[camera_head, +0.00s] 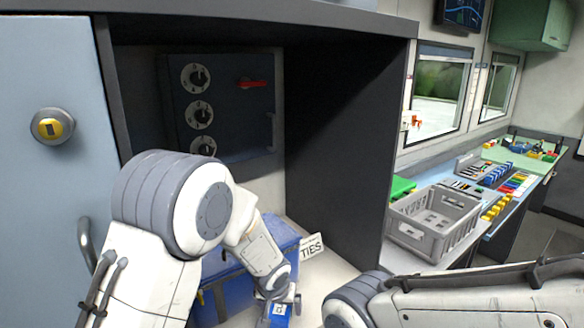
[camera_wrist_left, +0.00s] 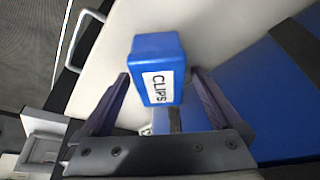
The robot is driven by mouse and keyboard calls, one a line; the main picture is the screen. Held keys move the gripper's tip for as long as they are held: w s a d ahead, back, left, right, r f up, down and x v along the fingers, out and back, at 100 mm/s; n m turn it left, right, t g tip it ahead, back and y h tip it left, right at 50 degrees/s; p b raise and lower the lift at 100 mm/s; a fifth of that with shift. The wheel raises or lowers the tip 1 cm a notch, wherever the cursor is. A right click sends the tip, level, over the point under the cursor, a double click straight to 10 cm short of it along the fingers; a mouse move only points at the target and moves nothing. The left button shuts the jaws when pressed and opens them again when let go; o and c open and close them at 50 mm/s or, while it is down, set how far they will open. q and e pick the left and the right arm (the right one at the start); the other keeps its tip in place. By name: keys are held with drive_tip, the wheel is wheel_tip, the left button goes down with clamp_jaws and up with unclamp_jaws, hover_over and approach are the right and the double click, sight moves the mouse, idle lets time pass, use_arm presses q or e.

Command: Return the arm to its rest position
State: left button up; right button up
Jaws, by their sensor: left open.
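My left arm comes in from the left in the head view and reaches down into the dark cabinet bay. Its gripper (camera_head: 286,300) is open at a small blue box (camera_head: 279,314) on the pale shelf. In the left wrist view the open jaws (camera_wrist_left: 160,77) stand either side of the blue box (camera_wrist_left: 158,48) labelled CLIPS, with gaps on both sides. The box rests on the pale surface. My right arm shows at lower right, but its gripper is out of view.
A larger blue case (camera_head: 285,232) stands behind my left forearm, near a TIES label (camera_head: 312,247). The bay's dark side wall (camera_head: 335,150) is to the right. A knob panel (camera_head: 222,110) is at the back. A grey crate (camera_head: 432,222) sits on the right counter.

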use_arm(q)
drive_tip(key=shift+b+x, duration=0.45)
drive_tip(key=shift+x, duration=0.45)
wheel_tip(320, 180, up, 3)
drive_tip(key=shift+s+f+p, duration=0.1)
drive_tip(key=shift+s+p, duration=0.1)
drive_tip(key=shift+p, duration=0.7)
drive_tip(key=shift+r, duration=0.35)
